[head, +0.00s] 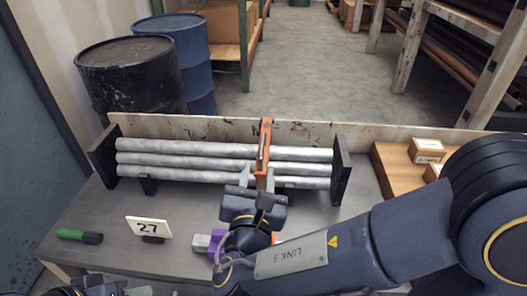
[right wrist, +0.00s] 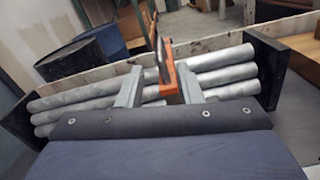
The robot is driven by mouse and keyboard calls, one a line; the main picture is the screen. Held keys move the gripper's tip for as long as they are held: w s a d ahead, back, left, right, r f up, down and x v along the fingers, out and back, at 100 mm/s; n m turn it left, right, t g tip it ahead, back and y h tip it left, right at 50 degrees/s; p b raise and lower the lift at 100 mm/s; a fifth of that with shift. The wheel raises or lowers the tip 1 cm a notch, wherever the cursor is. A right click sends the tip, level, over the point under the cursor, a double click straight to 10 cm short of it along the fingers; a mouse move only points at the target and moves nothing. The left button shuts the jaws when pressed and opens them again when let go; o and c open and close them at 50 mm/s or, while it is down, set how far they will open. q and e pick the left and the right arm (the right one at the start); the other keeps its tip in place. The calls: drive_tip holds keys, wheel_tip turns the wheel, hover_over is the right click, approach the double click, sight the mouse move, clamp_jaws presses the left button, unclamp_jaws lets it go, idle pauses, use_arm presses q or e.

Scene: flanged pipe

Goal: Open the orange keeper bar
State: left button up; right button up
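The orange keeper bar (head: 264,150) stands upright across the front of the stacked grey pipes (head: 200,160), and it also shows in the right wrist view (right wrist: 170,75). My right gripper (head: 258,174) is open at the bar's lower part. Its two fingers (right wrist: 160,88) stand on either side of the bar, with the bar nearer the right finger in the right wrist view. Whether a finger touches it I cannot tell. Only dark parts of my left arm's end (head: 92,289) show at the bottom left edge; its fingers are not clear.
Black end plates (head: 341,170) bound the pipes on the grey table (head: 85,215). A card marked 27 (head: 149,227) and a green-handled tool (head: 79,236) lie at left. Small boxes (head: 426,150) sit at right. Drums (head: 130,75) stand behind.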

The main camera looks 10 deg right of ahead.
sight(260, 158)
drive_tip(key=w, duration=0.3)
drive_tip(key=w+d, duration=0.1)
drive_tip(key=w, duration=0.3)
drive_tip(key=shift+w+d, duration=0.1)
drive_tip(key=shift+d, duration=0.1)
clamp_jaws()
